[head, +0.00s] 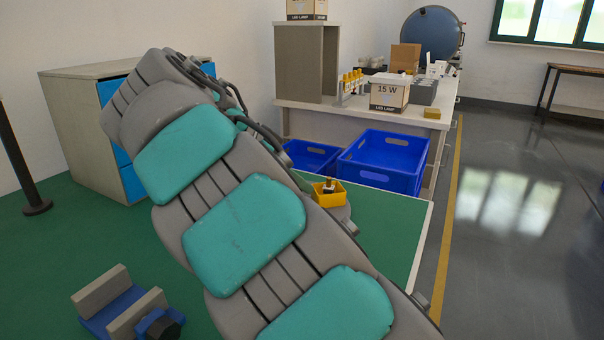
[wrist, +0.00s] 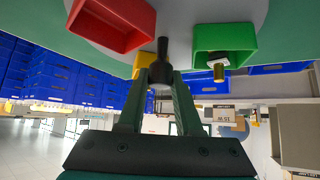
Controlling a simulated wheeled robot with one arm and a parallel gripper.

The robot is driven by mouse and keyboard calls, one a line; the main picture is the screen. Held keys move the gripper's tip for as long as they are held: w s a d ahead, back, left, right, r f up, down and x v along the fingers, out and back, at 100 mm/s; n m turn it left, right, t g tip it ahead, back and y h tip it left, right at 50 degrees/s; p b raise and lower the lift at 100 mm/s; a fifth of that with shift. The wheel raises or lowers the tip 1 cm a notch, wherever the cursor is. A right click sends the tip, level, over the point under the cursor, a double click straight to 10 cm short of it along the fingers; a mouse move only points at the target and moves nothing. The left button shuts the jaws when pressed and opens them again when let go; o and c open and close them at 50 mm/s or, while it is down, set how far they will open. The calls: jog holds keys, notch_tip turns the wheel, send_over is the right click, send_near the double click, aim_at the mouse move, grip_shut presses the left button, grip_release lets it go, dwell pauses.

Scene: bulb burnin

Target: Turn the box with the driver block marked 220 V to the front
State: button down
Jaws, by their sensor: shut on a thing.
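In the wrist view, which looks upside down, my gripper (wrist: 160,85) is shut on a dark upright knob (wrist: 161,54) in the middle of a grey round plate. A red box (wrist: 113,20), a green box (wrist: 226,38) and a partly hidden yellow box (wrist: 147,60) stand around the knob. A dark piece with a brass-coloured end (wrist: 218,70) shows in the green box. In the head view, the yellow box (head: 328,200) holds a small dark and white piece, and my arm hides the gripper and most of the plate (head: 341,213). No 220 V marking is readable.
Blue crates (head: 383,161) stand beyond the green tabletop (head: 380,240). A bench behind carries a 15 W carton (head: 389,92) and lamp parts. A blue and grey fixture (head: 122,302) lies at the front left. The floor on the right is clear.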

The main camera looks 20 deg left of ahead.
dwell(0.3)
jog(key=c, duration=0.6)
grip_release()
jog(key=shift+w+f, duration=0.1)
jog(key=shift+w, duration=0.05)
